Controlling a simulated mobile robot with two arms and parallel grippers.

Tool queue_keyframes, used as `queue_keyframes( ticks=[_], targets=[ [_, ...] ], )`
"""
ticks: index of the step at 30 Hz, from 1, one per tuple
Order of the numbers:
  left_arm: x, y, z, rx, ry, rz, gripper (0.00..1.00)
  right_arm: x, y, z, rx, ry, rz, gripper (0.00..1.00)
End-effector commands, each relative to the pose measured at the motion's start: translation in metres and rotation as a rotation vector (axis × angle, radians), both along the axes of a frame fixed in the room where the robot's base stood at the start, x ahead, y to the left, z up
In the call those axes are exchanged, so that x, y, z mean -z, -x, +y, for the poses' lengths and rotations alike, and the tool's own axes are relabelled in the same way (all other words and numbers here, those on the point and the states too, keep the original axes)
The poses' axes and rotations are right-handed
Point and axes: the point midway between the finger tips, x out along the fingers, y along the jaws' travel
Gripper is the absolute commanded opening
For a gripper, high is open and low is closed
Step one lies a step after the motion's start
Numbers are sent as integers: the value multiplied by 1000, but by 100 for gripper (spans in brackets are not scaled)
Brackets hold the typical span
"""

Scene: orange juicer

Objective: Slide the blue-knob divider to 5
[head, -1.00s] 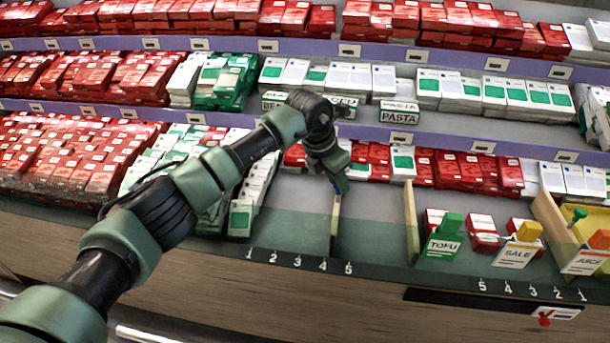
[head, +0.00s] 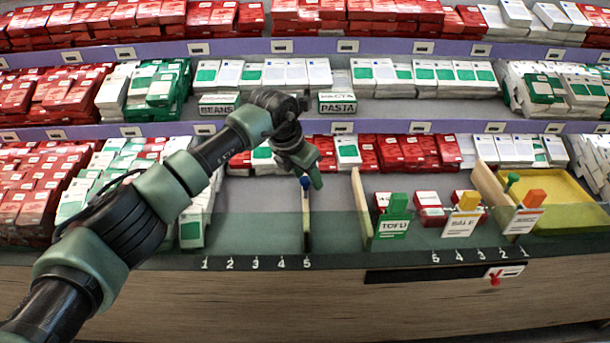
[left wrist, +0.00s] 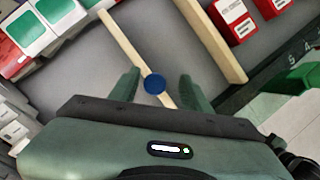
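The blue-knob divider (head: 307,228) is a thin light wooden slat standing on the lower shelf, its front end in line with the printed 5 (head: 308,263) of the left number row. Its blue knob (head: 305,183) shows just beside my left gripper (head: 312,179). In the left wrist view the round blue knob (left wrist: 155,84) sits between the two spread fingers of my left gripper (left wrist: 158,88), with gaps to both sides. The gripper is open and holds nothing. My right gripper is out of view.
Another wooden divider (head: 361,207) stands to the right, beside the green TOFU tag (head: 395,217). Red boxes, a SALE tag (head: 463,214) and a yellow tray (head: 560,200) lie farther right. White-green boxes (head: 192,228) stand to the left. Bare shelf (head: 260,215) lies left of the blue-knob divider.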

Motion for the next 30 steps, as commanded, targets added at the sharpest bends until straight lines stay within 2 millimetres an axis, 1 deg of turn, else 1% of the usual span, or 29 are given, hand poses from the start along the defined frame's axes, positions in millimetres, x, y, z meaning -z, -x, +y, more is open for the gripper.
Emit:
queue_keyframes(
  ticks=[5,8,11,15,18,21,24,30],
  targets=[
    [0,0,2,-2,-3,1,48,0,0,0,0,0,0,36],
    [-8,1,4,-1,-3,0,48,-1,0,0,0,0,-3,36],
    [-22,5,8,-1,-3,-1,48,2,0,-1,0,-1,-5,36],
    [-45,12,14,0,-2,-2,48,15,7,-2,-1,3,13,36],
    [-59,16,18,1,-2,-3,48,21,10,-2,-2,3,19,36],
    [-67,18,20,0,-1,0,48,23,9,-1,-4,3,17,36],
    [-71,20,21,0,-2,1,48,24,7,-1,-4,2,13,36],
    [-71,20,21,0,-1,1,48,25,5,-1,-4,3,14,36]
  ],
)
